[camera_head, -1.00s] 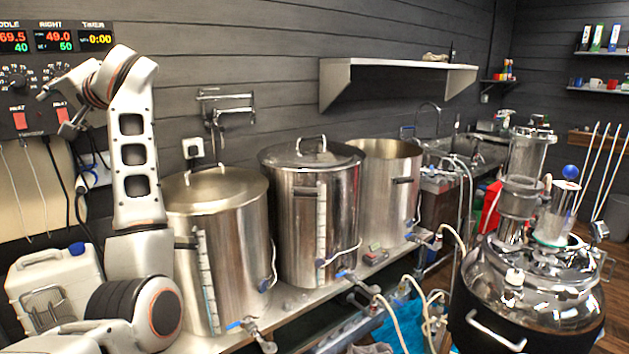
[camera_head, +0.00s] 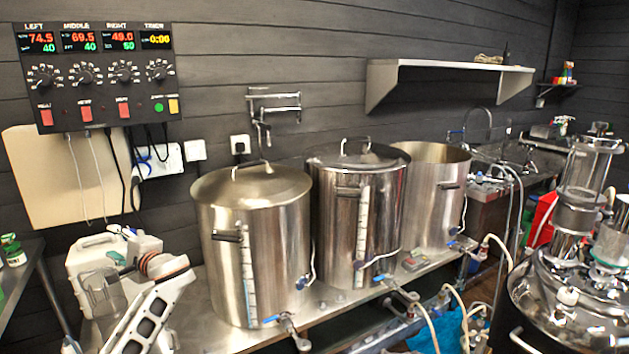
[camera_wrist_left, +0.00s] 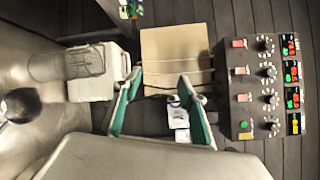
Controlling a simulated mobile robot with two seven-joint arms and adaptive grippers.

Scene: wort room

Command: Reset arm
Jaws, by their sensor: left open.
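My left arm (camera_head: 150,315) is low at the bottom left of the head view. Its gripper (camera_head: 120,244) is in front of the white jug (camera_head: 88,262), small and partly merged with it in the picture. In the left wrist view the gripper's two teal-lined fingers (camera_wrist_left: 160,82) are spread apart with nothing held between them. Beyond them are the beige board (camera_wrist_left: 175,50) and a white wall box (camera_wrist_left: 179,122). My right gripper is not in view.
Three steel kettles (camera_head: 255,245) stand on a metal bench right of my arm. A control panel (camera_head: 98,75) is on the wall above. A clear jar (camera_head: 102,292) stands by the jug. Steel vessels with glass columns (camera_head: 572,285) are at the right.

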